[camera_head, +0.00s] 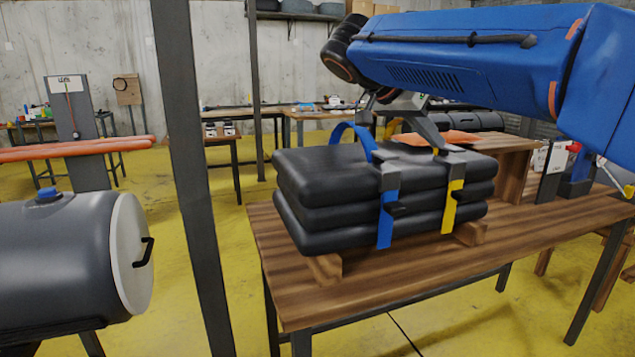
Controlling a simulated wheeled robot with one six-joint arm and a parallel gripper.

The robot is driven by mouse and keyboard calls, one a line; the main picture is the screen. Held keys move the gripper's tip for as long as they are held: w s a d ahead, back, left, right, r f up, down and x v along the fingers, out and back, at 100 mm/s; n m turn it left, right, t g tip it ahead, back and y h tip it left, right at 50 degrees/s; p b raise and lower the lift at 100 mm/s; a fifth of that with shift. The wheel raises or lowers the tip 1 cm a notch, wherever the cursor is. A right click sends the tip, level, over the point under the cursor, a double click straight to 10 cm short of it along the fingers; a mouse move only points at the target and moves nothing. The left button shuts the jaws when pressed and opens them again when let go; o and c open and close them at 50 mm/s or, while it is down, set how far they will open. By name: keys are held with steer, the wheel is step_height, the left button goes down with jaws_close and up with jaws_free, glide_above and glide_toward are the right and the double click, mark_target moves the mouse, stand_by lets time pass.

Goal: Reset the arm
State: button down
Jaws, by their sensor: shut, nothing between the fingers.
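My blue arm (470,62) reaches in from the upper right, over the wooden workbench (330,300). My gripper (437,146) points down from the arm's far end, and its grey fingers are shut with nothing between them. The tips are close above the top of a stack of folded black boat bundles (320,185); I cannot tell whether they touch it. A blue strap (385,215) with a raised loop at the back and a yellow strap (452,205) run over the stack's front. Part of the gripper is hidden behind the arm.
A dark post (190,180) stands left of the bench. A grey tank with a white end (130,255) is at the lower left. A wooden box (505,165) and an orange sheet (435,138) are behind the stack. The bench's front edge is clear.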

steer(key=s+d+f+n+y, duration=0.2)
steer(key=s+d+f+n, duration=0.1)
steer(key=s+f, duration=0.35)
steer(key=s+d+f+n+y, duration=0.25)
steer(key=s+d+f, duration=0.2)
steer(key=f, duration=0.25)
steer(key=s+a+f+n+y, duration=0.1)
steer(key=s+f+n+y, duration=0.1)
steer(key=s+f, duration=0.6)
steer(key=s+a+f+n+t+y, duration=0.1)
steer(key=s+f+n+y, duration=0.2)
steer(key=s+f, duration=0.5)
step_height(320, 180, down, 4)
steer(key=shift+a+f+n, duration=0.15)
steer(key=shift+f+n, duration=0.1)
steer(key=shift+n, duration=0.4)
